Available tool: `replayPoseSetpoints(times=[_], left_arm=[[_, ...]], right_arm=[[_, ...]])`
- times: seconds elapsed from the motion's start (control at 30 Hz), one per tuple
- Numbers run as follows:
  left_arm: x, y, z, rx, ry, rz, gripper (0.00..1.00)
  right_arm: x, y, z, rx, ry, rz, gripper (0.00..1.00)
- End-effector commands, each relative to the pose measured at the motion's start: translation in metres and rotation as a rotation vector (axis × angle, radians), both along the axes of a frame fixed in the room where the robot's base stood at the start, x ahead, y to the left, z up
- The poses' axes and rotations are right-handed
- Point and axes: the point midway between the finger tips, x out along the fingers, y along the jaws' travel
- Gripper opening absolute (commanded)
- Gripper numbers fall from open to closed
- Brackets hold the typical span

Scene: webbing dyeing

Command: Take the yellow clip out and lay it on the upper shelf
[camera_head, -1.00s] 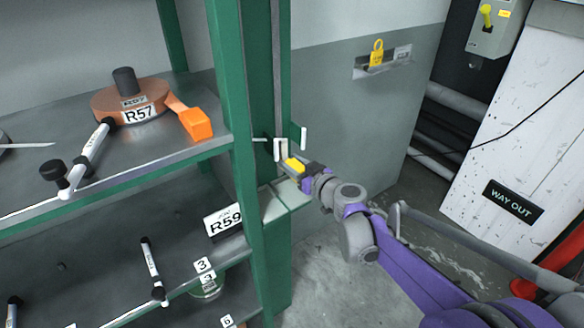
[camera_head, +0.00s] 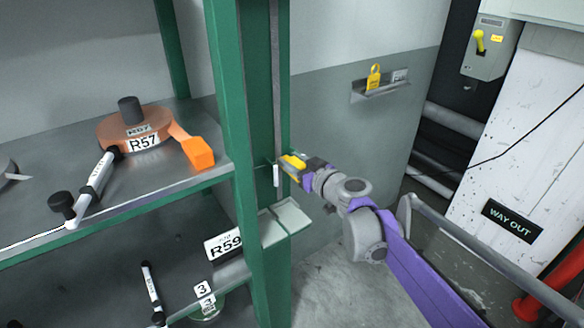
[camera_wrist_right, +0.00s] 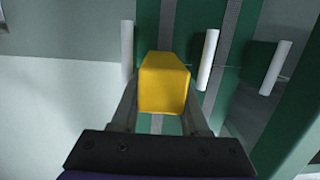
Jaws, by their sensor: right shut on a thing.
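The yellow clip (camera_head: 292,162) is held between the fingers of my right gripper (camera_head: 290,168), beside the green shelf post. In the right wrist view the yellow clip (camera_wrist_right: 164,84) fills the space between the two fingers of my right gripper (camera_wrist_right: 160,110), in front of white pegs and a green upright. The upper shelf (camera_head: 190,118) is at the left, on the other side of the front green post (camera_head: 240,130) from the gripper. My left gripper is not in view.
On the upper shelf lie a copper-coloured roll (camera_head: 135,130) labelled R57 with an orange end block (camera_head: 197,152), and a black-and-white rod (camera_head: 95,185). A white peg (camera_head: 276,176) is close to the gripper.

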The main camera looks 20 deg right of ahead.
Motion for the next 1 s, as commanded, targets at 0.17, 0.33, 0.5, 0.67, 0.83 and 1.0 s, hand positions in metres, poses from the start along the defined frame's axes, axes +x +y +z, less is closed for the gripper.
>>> replayPoseSetpoints(times=[0.17, 0.33, 0.5, 0.67, 0.83, 1.0], left_arm=[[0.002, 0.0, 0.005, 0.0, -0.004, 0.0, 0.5], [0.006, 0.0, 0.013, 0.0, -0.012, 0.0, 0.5], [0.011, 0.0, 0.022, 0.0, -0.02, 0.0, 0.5], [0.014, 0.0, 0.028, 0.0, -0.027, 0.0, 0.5], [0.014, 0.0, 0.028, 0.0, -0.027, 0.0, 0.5], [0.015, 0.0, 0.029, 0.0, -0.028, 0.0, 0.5]], right_arm=[[0.0, 0.0, 0.018, 0.0, -0.001, 0.0, 0.0], [-0.012, -0.005, 0.021, -0.001, -0.002, -0.002, 0.0], [-0.026, -0.01, 0.022, -0.001, -0.002, -0.002, 0.0], [-0.04, -0.015, 0.02, 0.0, -0.002, -0.002, 0.0], [-0.052, -0.02, 0.009, 0.0, 0.0, -0.002, 0.0], [-0.064, -0.024, 0.0, 0.0, 0.0, -0.001, 0.0]])
